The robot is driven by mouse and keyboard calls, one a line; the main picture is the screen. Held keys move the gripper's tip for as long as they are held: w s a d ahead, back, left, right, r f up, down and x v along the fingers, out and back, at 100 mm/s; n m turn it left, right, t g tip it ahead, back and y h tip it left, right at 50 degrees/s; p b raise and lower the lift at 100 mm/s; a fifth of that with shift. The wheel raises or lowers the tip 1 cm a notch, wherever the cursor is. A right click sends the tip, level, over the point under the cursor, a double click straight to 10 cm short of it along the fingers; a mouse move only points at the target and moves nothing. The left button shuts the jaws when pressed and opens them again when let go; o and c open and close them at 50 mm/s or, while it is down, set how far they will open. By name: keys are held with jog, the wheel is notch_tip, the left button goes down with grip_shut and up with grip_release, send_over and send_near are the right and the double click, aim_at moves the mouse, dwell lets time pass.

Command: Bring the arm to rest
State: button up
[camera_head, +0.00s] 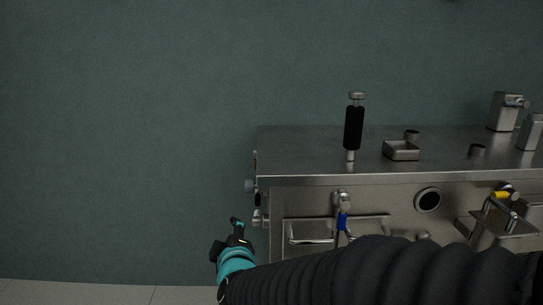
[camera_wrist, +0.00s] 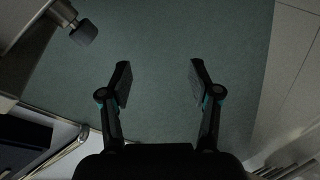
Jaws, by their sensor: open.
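My gripper (camera_head: 238,230) is at the lower middle of the head view, just left of the metal machine's left side. In the wrist view my gripper (camera_wrist: 160,82) has its two dark fingers spread apart with nothing between them. Behind the fingers is plain green-grey surface. My arm, in a dark ribbed sleeve, stretches across the bottom of the head view and hides the lower front of the machine.
The metal machine (camera_head: 300,150) fills the right side. On its top stand a black-handled post (camera_head: 353,128) and a small square tray (camera_head: 401,150). A blue-handled valve (camera_head: 342,218) and a yellow-handled part (camera_head: 502,195) are on its front. A grey knob (camera_wrist: 84,33) shows upper left. The left is open.

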jog(key=s+d+f+m+g, duration=0.2)
jog(key=s+f+m+g, duration=0.15)
jog(key=s, duration=0.25)
jog(key=s+d+f+m+g, duration=0.2)
jog(key=s+f+m+g, duration=0.1)
jog(key=s+g, duration=0.25)
jog(key=s+d+r+m+h, duration=0.1)
jog(key=s+d+r+m, duration=0.1)
jog(key=d, duration=0.5)
jog(key=s+d+r+m+h+p, duration=0.1)
jog(key=s+d+r+m, duration=0.1)
jog(key=s+d, duration=0.3)
jog(key=s+d+r+m+h+p, duration=0.1)
jog(key=s+d+m, duration=0.3)
jog(key=d, duration=0.6)
jog(key=shift+r+h, duration=0.6)
jog(key=shift+r, duration=0.3)
jog(key=shift+m, duration=0.25)
jog(key=shift+c, duration=0.2)
